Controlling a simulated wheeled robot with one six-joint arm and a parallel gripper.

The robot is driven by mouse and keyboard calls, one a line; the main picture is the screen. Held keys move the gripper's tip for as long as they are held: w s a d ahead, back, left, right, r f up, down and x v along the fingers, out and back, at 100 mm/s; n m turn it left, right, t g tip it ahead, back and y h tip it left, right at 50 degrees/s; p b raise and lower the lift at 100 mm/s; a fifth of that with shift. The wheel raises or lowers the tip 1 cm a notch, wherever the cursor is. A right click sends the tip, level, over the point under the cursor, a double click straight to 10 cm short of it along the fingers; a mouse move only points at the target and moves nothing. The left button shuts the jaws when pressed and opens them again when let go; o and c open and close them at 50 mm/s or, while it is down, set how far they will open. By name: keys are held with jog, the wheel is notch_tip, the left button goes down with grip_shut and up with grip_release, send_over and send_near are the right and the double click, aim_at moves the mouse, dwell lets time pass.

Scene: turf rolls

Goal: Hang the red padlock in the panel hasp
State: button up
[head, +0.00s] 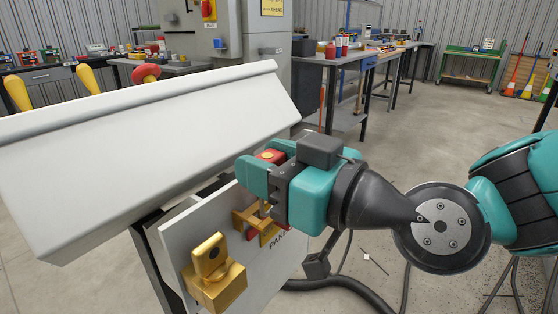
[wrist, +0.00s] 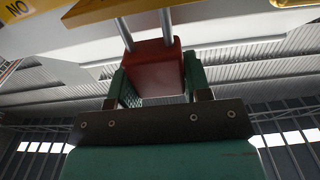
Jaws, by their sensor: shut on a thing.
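The red padlock (wrist: 155,68) is held between the two green fingers of my gripper (wrist: 157,88) in the wrist view. Its two silver shackle legs run up to a yellow edge at the top of that view, and their ends are hidden there. In the head view my gripper (head: 262,170) is shut on the padlock, whose red top (head: 270,156) shows between the fingers. The brass-coloured hasp (head: 243,216) on the white panel is just below my gripper and partly covered by it. I cannot tell whether the shackle passes through the hasp.
A gold block with a round-topped lug (head: 215,275) projects from the panel (head: 278,268), left of and nearer than the hasp. A white sloping cover (head: 140,150) overhangs the panel on the left. Workbenches (head: 340,65) stand behind; floor at the right is mostly clear.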

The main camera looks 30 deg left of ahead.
jog(key=shift+f+b, duration=1.5)
jog(key=shift+b, duration=0.05)
jog(key=o, duration=1)
jog(key=shift+r, duration=0.1)
jog(key=shift+o, duration=0.2)
jog(key=s+d+b, duration=0.1)
jog(key=d+b, duration=0.3)
jog(key=d, duration=1.3)
jog(key=shift+s+d, duration=0.2)
